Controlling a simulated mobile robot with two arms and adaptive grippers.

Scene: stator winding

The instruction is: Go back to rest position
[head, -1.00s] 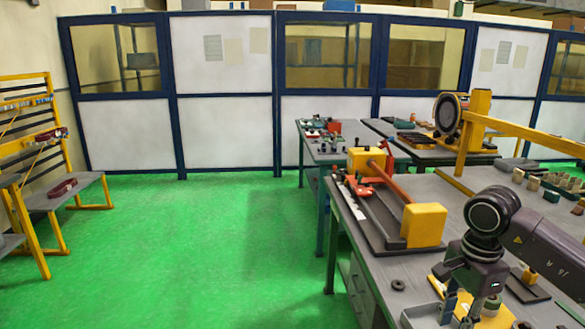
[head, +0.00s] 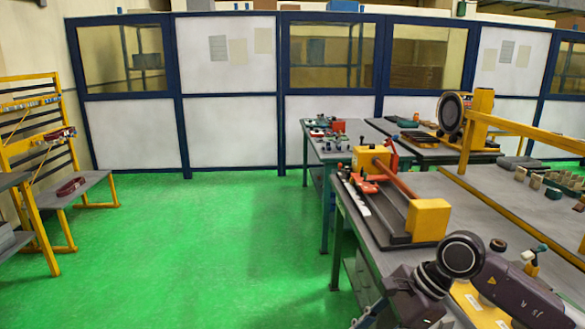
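My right arm (head: 500,290) comes in from the lower right in the head view, bent at a dark round joint (head: 461,255). My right gripper (head: 405,303) hangs low at the bottom edge, over the near side of the workbench. Its fingertips are cut off or too unclear to tell open from shut, and I cannot see anything held. My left arm and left gripper are out of the picture.
A grey workbench (head: 445,193) on the right bears a yellow and red fixture (head: 428,220) close to my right arm. More benches stand behind. A yellow rack (head: 40,221) stands at the left. The green floor (head: 215,235) between is clear.

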